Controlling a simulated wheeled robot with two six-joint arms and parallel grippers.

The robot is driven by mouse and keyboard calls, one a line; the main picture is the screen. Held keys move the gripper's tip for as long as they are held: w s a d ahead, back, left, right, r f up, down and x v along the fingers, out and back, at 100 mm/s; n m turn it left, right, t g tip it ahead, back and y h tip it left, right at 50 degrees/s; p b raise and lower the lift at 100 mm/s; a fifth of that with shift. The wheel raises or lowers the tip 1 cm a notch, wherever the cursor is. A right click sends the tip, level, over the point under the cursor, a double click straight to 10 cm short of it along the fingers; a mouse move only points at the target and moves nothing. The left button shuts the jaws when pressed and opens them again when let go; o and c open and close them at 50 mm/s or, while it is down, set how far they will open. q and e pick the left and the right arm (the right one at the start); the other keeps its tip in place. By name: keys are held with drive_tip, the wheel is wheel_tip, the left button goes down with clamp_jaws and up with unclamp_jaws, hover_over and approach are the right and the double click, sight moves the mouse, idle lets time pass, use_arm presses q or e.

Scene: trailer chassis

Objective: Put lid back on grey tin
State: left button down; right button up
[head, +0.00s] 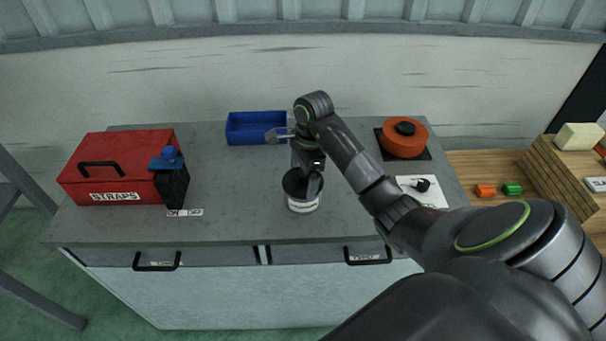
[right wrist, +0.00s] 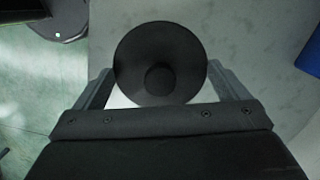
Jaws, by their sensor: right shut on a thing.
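The grey tin (head: 303,205), with a pale label, stands upright near the middle of the workbench in the head view. A round black lid with a central knob (right wrist: 160,50) fills the space between the fingers in the right wrist view. My right gripper (head: 308,184) is shut on the lid and points down at the tin's top. The lid's dark rim (head: 291,185) shows at the top of the tin. I cannot tell whether it is seated or just above. My left gripper is not in view.
A red STRAPS box (head: 130,185) and a dark blue-topped container (head: 172,185) stand at the left. A blue tray (head: 240,136) is at the back. An orange round object (head: 403,145) on a black mat and a white sheet (head: 425,196) lie at the right.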

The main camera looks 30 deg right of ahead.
drive_tip(key=shift+b, duration=0.35)
idle(1.1)
drive_tip(key=shift+f, duration=0.15)
idle(0.7)
drive_tip(key=o, duration=0.6)
drive_tip(key=shift+r+p, duration=3.3)
drive_tip(key=shift+r, duration=0.25)
